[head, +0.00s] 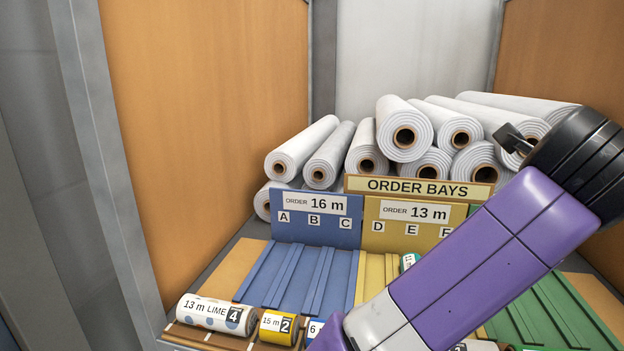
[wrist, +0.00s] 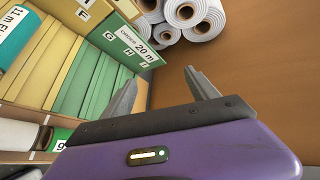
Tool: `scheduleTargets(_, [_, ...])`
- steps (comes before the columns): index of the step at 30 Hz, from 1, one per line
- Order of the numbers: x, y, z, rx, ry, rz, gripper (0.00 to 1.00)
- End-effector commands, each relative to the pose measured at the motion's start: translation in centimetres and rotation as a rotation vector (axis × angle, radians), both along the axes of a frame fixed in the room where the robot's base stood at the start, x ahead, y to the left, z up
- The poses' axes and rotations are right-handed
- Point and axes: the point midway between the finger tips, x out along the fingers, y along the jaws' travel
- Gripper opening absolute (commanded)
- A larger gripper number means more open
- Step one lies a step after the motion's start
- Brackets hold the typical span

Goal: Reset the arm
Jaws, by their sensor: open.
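My arm, purple and grey with a black wrist, crosses the lower right of the head view. One finger of my gripper (head: 515,138) shows there in front of the stacked white rolls. In the wrist view my gripper (wrist: 160,85) is open, with its two grey fingers apart and nothing between them. It points toward the orange wall (wrist: 255,60), beside the green bay with the "ORDER 20 m" sign (wrist: 128,43).
White rolls (head: 403,135) are piled behind the blue bay (head: 285,268) and yellow bay. A "13 m LIME" roll (head: 213,313) and a yellow "15 m" roll (head: 277,327) lie on the front rack. An orange panel (head: 205,130) closes the left side.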

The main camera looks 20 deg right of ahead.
Motion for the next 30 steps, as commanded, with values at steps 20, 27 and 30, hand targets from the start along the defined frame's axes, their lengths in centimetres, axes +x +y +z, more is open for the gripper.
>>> scheduleTargets(20, [6.4, 11.5, 7.8, -1.442, 0.558, 0.225, 0.68])
scheduleTargets(27, [6.8, 18.0, 2.7, -1.766, 0.645, 0.326, 0.68])
scheduleTargets(30, [6.3, 20.3, -0.1, -1.869, 0.664, 0.378, 0.68])
